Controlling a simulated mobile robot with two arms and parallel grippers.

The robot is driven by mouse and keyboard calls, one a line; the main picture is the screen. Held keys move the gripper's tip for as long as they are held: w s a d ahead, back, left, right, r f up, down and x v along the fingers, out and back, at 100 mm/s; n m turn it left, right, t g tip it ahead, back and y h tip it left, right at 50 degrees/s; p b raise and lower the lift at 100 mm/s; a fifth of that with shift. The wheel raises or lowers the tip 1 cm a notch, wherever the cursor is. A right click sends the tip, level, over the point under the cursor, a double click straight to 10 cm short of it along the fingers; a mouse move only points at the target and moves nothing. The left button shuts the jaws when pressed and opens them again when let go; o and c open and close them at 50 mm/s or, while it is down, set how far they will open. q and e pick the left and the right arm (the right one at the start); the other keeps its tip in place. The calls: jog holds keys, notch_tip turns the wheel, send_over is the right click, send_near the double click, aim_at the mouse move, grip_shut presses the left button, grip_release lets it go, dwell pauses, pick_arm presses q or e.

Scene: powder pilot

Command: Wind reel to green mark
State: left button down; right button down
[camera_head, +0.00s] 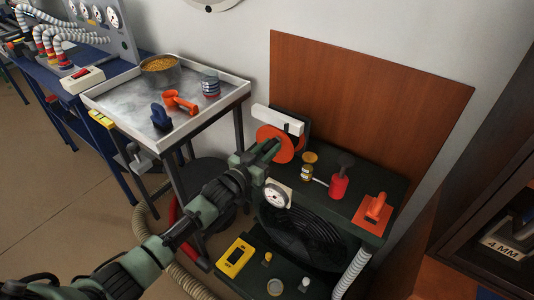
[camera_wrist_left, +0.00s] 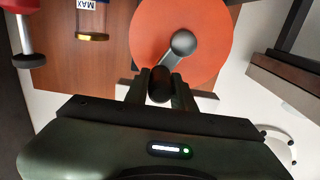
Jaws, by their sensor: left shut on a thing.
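The reel is an orange disc (camera_head: 288,148) on the dark bench against the brown board, partly hidden by my left gripper. In the left wrist view the disc (camera_wrist_left: 155,28) fills the upper middle, with a grey crank arm (camera_wrist_left: 181,44) on its face. My left gripper (camera_head: 268,152) is shut on the crank's dark knob (camera_wrist_left: 160,84), which sits between its two fingers. A white bar (camera_head: 277,119) with a dark piece at its right end stands just above the reel. I cannot make out a green mark in either view. My right gripper is not in view.
A metal tray table (camera_head: 137,101) stands left.

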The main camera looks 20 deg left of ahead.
pick_arm(q)
jog(key=shift+w+d+r, duration=0.1)
jog(key=shift+w+r, duration=0.1)
jog(key=shift+r, duration=0.45)
jog(key=shift+w+a+r, duration=0.15)
jog(key=shift+w+a, duration=0.05)
jog(key=shift+a, duration=0.4)
jog(key=c, duration=1.3)
grip_release()
jog(key=shift+w+d+f, duration=0.1)
jog(key=shift+d+f, duration=0.05)
jog(key=shift+f, duration=0.1)
jog(key=p+v, duration=0.2)
jog(key=v, duration=0.1)
jog(key=p+v, duration=0.2)
jog(key=v, duration=0.2)
jog(key=shift+a+f, duration=0.2)
jog(key=shift+a, duration=0.05)
